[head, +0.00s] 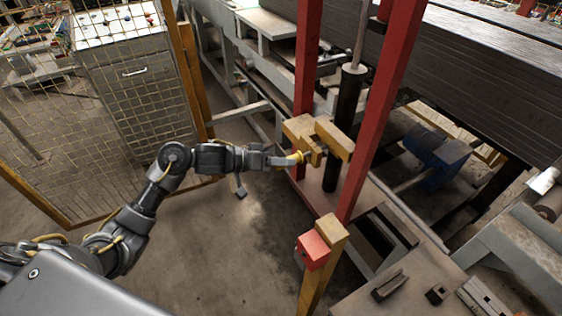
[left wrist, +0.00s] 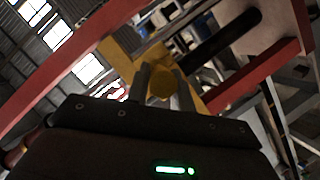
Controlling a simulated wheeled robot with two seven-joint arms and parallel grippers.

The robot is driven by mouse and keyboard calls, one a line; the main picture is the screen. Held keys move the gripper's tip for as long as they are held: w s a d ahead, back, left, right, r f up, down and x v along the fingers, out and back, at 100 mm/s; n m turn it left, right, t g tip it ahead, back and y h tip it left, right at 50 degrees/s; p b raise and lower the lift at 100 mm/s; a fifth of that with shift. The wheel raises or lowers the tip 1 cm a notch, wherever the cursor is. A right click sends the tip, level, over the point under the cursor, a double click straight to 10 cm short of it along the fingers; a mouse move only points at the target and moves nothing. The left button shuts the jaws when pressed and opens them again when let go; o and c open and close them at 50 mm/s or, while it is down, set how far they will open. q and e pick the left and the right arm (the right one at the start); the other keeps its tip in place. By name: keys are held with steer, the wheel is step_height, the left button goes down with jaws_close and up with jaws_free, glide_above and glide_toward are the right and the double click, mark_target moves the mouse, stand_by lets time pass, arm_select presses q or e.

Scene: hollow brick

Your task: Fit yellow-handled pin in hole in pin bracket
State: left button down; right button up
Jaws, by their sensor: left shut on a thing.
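The yellow-handled pin (head: 297,157) is held at the end of my left arm. My left gripper (head: 288,160) is shut on its yellow handle, and the handle also shows between the two fingers in the left wrist view (left wrist: 162,84). The pin bracket (head: 334,140) is a set of yellow blocks at the red frame. It also shows behind the fingers in the left wrist view (left wrist: 122,62). The handle is close against the bracket in the head view. The pin's shaft and the hole are hidden, so I cannot tell how far the pin is in. My right gripper is not in view.
Red posts (head: 383,100) stand beside the bracket, with a dark vertical cylinder (head: 346,110) between them. A red box (head: 313,250) on a yellow post stands nearer. A wire mesh fence (head: 110,120) is at left. The floor below my arm is clear.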

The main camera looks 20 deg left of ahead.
arm_select(q)
steer(key=shift+w+d, duration=0.85)
steer(key=shift+w, duration=0.15)
stand_by(0.4)
steer(key=c, duration=1.1)
jaws_free()
steer(key=shift+s+a, duration=0.1)
steer(key=shift+s+a, duration=0.15)
steer(key=shift+a, duration=0.2)
steer(key=shift+b+v, duration=1.1)
steer(key=shift+v, duration=3.9)
steer(key=shift+r, duration=0.1)
